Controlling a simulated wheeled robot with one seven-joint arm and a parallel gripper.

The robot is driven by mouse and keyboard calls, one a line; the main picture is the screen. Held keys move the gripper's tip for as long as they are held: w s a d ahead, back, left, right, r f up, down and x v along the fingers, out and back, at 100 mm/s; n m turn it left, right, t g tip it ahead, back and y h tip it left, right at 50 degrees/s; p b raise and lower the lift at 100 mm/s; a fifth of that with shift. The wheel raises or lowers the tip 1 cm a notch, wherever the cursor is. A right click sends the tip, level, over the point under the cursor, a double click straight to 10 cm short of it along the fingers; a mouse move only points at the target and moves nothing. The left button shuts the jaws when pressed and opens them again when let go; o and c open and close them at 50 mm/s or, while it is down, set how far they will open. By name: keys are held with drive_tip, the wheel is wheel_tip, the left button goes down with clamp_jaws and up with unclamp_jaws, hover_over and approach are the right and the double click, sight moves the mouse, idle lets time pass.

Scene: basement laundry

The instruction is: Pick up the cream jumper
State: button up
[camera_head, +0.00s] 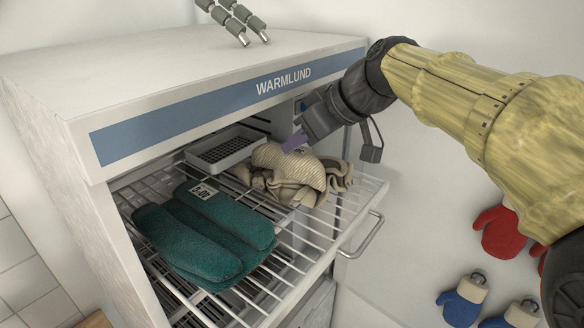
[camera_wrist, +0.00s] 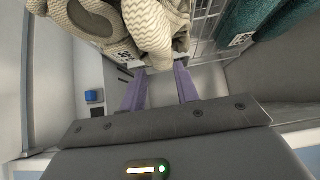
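The cream jumper (camera_head: 288,172) is a crumpled knitted heap on the wire shelf (camera_head: 345,205) inside the white cabinet. In the wrist view the jumper (camera_wrist: 150,28) fills the top, just beyond my fingertips. My gripper (camera_head: 294,142) is above the jumper's back edge in the head view, with one purple finger clearly visible. In the wrist view the two purple fingers of my gripper (camera_wrist: 160,72) stand apart with nothing held between them. I cannot tell whether a fingertip touches the knit.
A folded teal garment (camera_head: 208,240) with a white tag lies left of the jumper. A white gridded tray (camera_head: 222,150) is behind it. The cabinet's top panel (camera_head: 225,105) overhangs the shelf. Red and blue mitts (camera_head: 500,232) hang on the right wall.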

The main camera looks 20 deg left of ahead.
idle(0.3)
drive_tip(key=shift+s+f+p+x, duration=0.15)
drive_tip(key=shift+p+x, duration=0.45)
drive_tip(key=shift+x, duration=0.75)
drive_tip(key=shift+s+f+p+x, duration=0.1)
drive_tip(key=shift+p+x, duration=0.45)
drive_tip(key=shift+x, duration=0.75)
drive_tip(key=shift+d, duration=0.2)
drive_tip(key=shift+c, duration=0.2)
clamp_jaws()
